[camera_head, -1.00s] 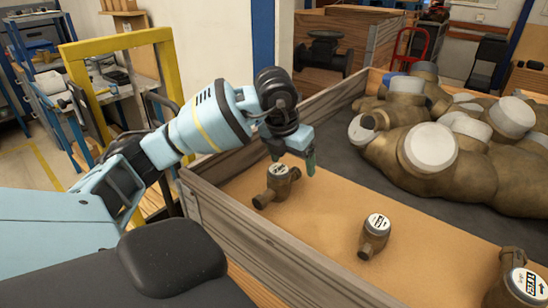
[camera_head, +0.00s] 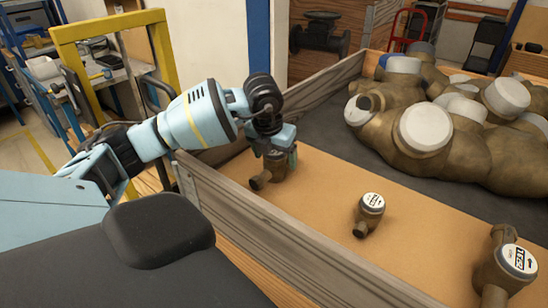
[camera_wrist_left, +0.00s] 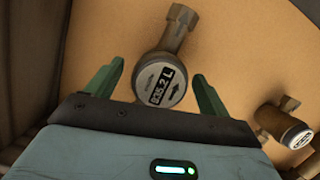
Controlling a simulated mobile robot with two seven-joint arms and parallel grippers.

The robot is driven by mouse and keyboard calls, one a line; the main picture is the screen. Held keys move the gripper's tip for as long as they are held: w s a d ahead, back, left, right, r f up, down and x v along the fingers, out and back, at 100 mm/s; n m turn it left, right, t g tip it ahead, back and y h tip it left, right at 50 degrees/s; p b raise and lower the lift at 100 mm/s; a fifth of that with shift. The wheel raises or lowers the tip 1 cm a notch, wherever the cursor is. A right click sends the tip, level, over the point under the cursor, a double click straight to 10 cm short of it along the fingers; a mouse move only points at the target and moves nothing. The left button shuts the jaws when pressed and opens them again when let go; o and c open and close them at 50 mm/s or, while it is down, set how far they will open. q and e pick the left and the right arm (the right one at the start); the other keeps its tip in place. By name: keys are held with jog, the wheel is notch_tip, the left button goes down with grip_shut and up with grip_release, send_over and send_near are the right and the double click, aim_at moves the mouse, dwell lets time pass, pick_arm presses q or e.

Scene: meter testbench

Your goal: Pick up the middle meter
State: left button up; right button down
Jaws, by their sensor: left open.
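Three brass meters with white round faces lie in a row on the brown board. The middle meter (camera_head: 370,210) stands apart, with clear board around it; a smaller meter at the right of the left wrist view (camera_wrist_left: 284,124) appears to be this one. The left meter (camera_head: 262,180) is partly hidden under my left gripper (camera_head: 279,158). The right meter (camera_head: 508,270) is near the right edge.
The wooden crate wall (camera_head: 270,240) runs along the near side of the board. A pile of large brass meters (camera_head: 420,135) with white caps lies on the dark surface behind. The board between the left and middle meters is clear.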

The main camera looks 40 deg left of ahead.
pick_arm(q)
jog(key=shift+x, duration=1.35)
jog(key=shift+c, duration=0.3)
jog(key=shift+r, duration=0.1)
jog(key=c, duration=1.5)
jog(key=shift+r, duration=5.05)
jog(key=shift+c, duration=0.2)
